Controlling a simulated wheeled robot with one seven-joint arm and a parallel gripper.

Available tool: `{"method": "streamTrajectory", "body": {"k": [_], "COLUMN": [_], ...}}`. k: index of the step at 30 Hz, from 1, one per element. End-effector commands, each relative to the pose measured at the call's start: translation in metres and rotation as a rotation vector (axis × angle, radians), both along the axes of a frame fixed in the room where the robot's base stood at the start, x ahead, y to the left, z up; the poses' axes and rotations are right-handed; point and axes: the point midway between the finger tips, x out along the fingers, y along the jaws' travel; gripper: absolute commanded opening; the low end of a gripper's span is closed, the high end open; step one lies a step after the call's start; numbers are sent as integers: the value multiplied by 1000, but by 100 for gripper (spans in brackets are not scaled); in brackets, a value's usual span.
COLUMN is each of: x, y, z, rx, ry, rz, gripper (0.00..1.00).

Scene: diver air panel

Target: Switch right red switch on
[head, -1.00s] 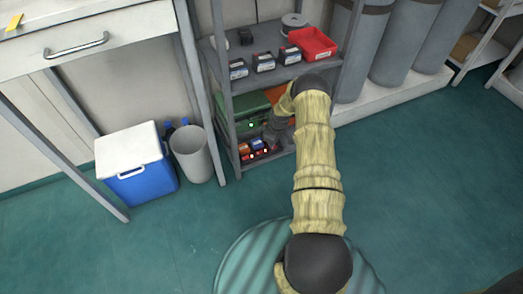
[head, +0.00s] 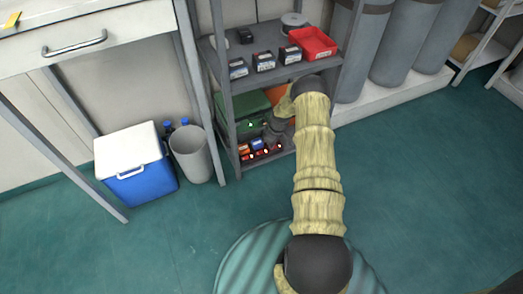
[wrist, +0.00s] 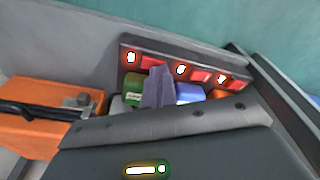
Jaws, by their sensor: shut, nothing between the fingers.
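A dark panel (wrist: 190,58) in the wrist view carries a row of red switches, each beside a bright white-lit spot with an orange glow. The left one (wrist: 152,62), the middle one (wrist: 201,75) and the right one (wrist: 232,84) show. The same row appears small on the low shelf in the head view, where its switch states are too small to read. My gripper (wrist: 157,72) is shut and empty. Its grey fingers stand just in front of the panel, near the switch at the left of the wrist picture; contact cannot be told. In the head view my arm largely covers the gripper.
The shelf rack (head: 228,90) holds small dark boxes and a red tray (head: 313,43) above. A cooler (head: 135,165) and bin (head: 190,155) stand left. The teal floor in front is clear.

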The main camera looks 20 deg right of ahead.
Motion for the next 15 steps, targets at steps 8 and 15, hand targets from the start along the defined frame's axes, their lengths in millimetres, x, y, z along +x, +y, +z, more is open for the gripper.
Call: {"method": "streamTrajectory", "body": {"k": [8, 15], "x": [-1, -1], "y": [0, 0], "z": [16, 32], "rx": [0, 0], "ry": [1, 1], "rz": [0, 0], "gripper": [0, 0]}}
